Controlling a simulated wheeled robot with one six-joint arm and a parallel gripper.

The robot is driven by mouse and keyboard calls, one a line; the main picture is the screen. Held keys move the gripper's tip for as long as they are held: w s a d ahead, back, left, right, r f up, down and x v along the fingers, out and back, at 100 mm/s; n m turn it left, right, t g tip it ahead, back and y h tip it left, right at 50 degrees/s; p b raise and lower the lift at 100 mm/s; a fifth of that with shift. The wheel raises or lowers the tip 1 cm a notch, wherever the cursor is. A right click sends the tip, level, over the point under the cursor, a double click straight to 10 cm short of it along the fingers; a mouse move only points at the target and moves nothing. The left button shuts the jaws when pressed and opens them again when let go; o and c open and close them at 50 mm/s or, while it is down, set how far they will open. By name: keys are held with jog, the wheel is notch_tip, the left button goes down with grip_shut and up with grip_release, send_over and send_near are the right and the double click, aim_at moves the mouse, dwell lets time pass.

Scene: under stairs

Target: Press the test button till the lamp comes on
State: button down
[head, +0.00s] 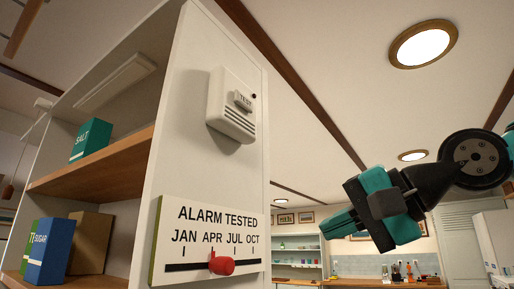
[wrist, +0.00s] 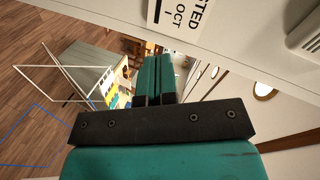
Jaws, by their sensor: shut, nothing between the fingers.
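A white alarm box (head: 231,118) is fixed high on the side panel of a white shelf unit in the head view. Its grey button marked TEST (head: 243,101) stands out from its face. A small dark spot, perhaps the lamp (head: 254,96), sits beside the button and shows no light. My gripper (head: 336,226) is to the right of the box and lower, clear of it, with its fingers together and empty. In the wrist view, the shut teal fingers (wrist: 154,62) show in the middle. Part of the white box (wrist: 304,36) shows at the right edge; its button is out of view.
The shelves hold a green salt box (head: 91,140) and a blue sugar box (head: 50,252). Open air lies between panel and gripper.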

jog(key=s+r+m+y+p, duration=0.1)
jog(key=s+r, duration=0.3)
jog(key=r, duration=0.6)
jog(key=s+r+m+t+y+p, duration=0.1)
jog(key=s+r+m+y+p, duration=0.1)
jog(key=r, duration=0.9)
jog(key=shift+s+r, duration=0.25)
jog(key=shift+s, duration=0.65)
jog(key=shift+w+a+p, duration=0.1)
jog(key=shift+a+p, duration=0.05)
jog(key=shift+p, duration=0.15)
jog(key=p, duration=0.4)
send_near(246, 100)
jog(key=x, duration=0.6)
jog(key=shift+w+a, duration=0.1)
jog(key=shift+a, duration=0.3)
jog(key=shift+w+a+f, duration=0.15)
jog(key=shift+w+a, duration=0.1)
